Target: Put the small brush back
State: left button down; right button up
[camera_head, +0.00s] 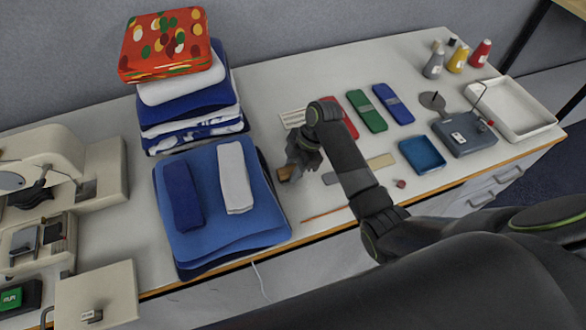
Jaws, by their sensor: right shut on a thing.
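My right gripper (291,170) is shut on a small tan-brown thing (284,174), which looks like the small brush. Only part of it shows below the fingers; the rest is hidden by the gripper. The gripper is over the table just right of the folded blue cloth, and I cannot tell whether the thing touches the table. My left gripper is not in view.
Folded blue cloths (250,222) lie left of the gripper, with a taller cloth stack (190,95) behind. A sewing machine (95,165) stands at far left. Red, green (366,111) and blue cases, a blue tray (421,154), a grey device (463,133) and a white tray (525,112) lie right.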

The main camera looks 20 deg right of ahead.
jog(key=shift+f, duration=0.45)
jog(key=shift+f, duration=0.1)
jog(key=o, duration=0.9)
jog(key=b+v, duration=0.1)
jog(key=v, duration=1.1)
jog(key=shift+d, duration=0.1)
